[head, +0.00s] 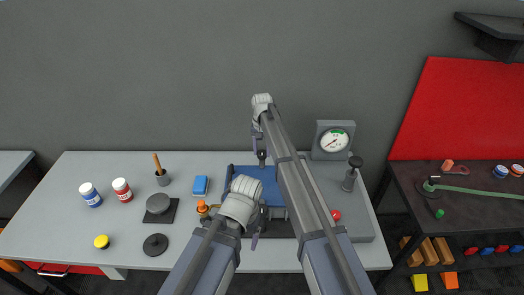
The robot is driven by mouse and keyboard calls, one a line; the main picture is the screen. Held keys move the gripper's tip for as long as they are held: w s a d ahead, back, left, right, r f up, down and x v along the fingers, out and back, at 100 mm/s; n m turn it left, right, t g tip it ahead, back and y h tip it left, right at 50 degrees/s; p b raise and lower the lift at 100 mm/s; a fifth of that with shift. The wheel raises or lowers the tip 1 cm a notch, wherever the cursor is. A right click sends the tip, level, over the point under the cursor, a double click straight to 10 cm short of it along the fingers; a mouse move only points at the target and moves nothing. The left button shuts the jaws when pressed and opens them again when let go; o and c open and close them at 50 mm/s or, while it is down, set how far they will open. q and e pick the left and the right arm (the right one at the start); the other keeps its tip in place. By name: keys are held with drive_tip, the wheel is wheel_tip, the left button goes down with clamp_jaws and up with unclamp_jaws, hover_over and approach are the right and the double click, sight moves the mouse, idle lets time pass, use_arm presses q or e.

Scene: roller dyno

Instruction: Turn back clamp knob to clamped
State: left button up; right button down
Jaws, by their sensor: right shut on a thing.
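The back clamp knob (262,154) is a small dark knob at the back edge of the blue-topped device (268,174) on the grey bench. My right arm reaches over the device, and its gripper (260,148) points down at the back, shut on the knob. The fingers and arm partly hide the knob, and its turn angle cannot be read. My left gripper (256,238) hangs low in front of the device. It is partly hidden by its own wrist, and its opening is unclear.
A dial gauge (334,141), a black-topped lever (350,175) and a red button (335,215) are on the right. An orange-topped part (202,208) stands left of the device.

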sight(262, 152)
idle(0.5)
drive_tip(key=shift+c, duration=1.5)
unclamp_jaws()
drive_tip(key=shift+r, duration=0.15)
wheel_tip(262, 152, up, 8)
drive_tip(key=p, duration=0.8)
drive_tip(key=shift+f, duration=0.2)
